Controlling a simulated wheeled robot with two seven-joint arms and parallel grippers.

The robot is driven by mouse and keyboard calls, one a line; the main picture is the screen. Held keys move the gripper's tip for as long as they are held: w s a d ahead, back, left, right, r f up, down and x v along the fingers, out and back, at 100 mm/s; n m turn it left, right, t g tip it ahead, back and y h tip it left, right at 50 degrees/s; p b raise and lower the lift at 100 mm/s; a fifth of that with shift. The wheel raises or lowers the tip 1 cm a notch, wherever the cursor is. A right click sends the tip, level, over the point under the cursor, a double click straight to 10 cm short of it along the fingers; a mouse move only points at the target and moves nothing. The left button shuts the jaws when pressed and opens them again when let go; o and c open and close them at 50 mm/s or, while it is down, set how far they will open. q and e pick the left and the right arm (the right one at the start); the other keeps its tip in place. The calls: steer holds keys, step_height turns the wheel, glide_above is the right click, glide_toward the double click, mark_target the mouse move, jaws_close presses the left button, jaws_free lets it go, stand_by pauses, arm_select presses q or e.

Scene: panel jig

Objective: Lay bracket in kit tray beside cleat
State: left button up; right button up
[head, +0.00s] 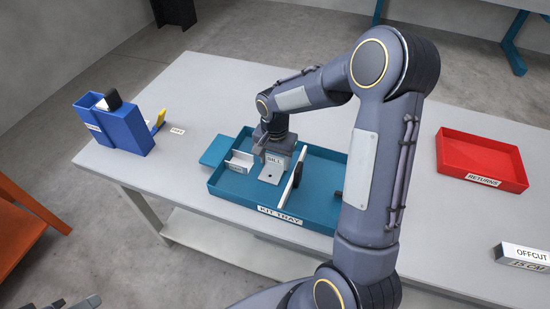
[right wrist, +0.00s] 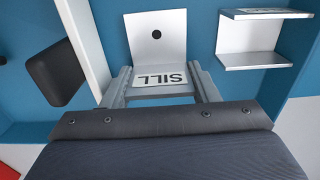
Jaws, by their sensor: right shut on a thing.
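My right gripper (head: 276,150) is shut on a pale L-shaped bracket labelled SILL (head: 270,176), inside the blue kit tray (head: 228,194). In the right wrist view, both fingers (right wrist: 163,84) press the sides of the labelled flange of the bracket (right wrist: 158,38); its other plate has a round hole. The plate looks at or very near the tray floor; I cannot tell if it touches. A pale channel-shaped piece, apparently the cleat (head: 240,161), stands just left of it, apart by a gap. Grey parts at the lower left edge may be my left gripper (head: 75,303); its jaws are unclear.
A white upright divider (head: 291,184) stands right of the bracket, with a dark piece (head: 338,194) beyond it. A blue bin (head: 125,128) is at the left, a red returns tray (head: 480,158) and an offcut block (head: 524,257) at the right. The table between is mostly clear.

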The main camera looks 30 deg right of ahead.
steer(key=shift+f, duration=0.2)
steer(key=o, duration=1)
steer(key=shift+r, duration=0.15)
step_height(320, 180, up, 12)
steer(key=shift+f, duration=0.1)
steer(key=s+a+r+n+t+y, duration=0.1)
steer(key=s+a+n+t, duration=0.1)
steer(key=s, duration=0.5)
steer(key=s+a+r+n+t+y, duration=0.1)
steer(key=s+a+n, duration=0.2)
steer(key=s, duration=0.4)
steer(key=s+a+r+n+t+y, duration=0.1)
steer(key=s+a+n+t, duration=0.1)
steer(key=s, duration=0.6)
steer(key=shift+s+a+r+n+t+y, duration=0.15)
steer(key=shift+r+n+t+y, duration=0.2)
steer(key=shift+n, duration=0.45)
